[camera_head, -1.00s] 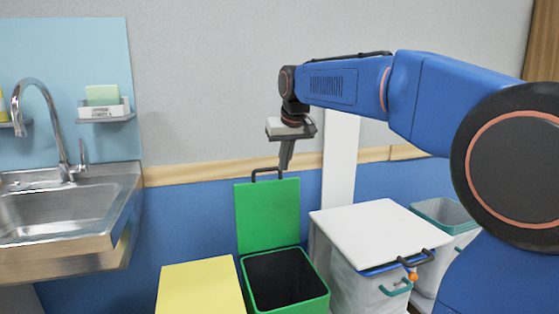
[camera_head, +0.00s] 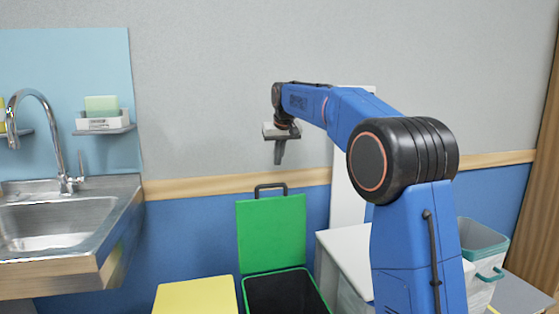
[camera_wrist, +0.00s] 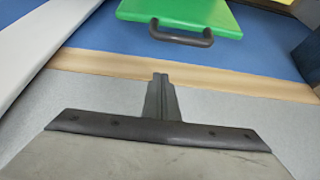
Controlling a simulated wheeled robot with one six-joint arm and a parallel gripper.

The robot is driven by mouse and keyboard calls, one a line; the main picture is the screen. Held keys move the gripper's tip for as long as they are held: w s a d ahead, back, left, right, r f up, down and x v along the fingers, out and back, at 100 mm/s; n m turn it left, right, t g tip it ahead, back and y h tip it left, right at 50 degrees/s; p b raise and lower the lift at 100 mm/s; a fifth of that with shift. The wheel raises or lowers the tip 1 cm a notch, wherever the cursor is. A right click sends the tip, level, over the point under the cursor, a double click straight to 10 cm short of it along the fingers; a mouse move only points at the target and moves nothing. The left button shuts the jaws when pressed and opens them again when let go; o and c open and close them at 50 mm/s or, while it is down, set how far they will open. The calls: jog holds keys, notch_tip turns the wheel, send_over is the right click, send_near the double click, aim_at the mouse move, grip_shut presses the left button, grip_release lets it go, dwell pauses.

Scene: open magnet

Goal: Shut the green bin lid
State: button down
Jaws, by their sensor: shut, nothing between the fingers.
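The green bin lid (camera_head: 272,232) stands raised, upright behind its bin, with a dark handle (camera_head: 271,188) on its top edge. The green bin (camera_head: 284,290) is open and dark inside, cut off by the lower edge of the view. My gripper (camera_head: 279,158) is shut and empty, pointing down, above the handle and apart from it. In the wrist view my gripper (camera_wrist: 160,82) shows its fingers together, with the lid (camera_wrist: 185,14) and its handle (camera_wrist: 180,38) beyond the tips.
A yellow lid (camera_head: 195,296) lies left of the green bin. A white-topped bin (camera_head: 345,255) stands to its right, partly hidden by my arm. A grey bin (camera_head: 482,255) is farther right. A sink (camera_head: 60,222) and a soap shelf (camera_head: 103,125) are at left. The wall is behind.

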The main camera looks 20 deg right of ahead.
notch_tip(320, 180, down, 7)
jog(key=shift+s, duration=0.35)
dwell(0.3)
jog(key=shift+s, duration=0.15)
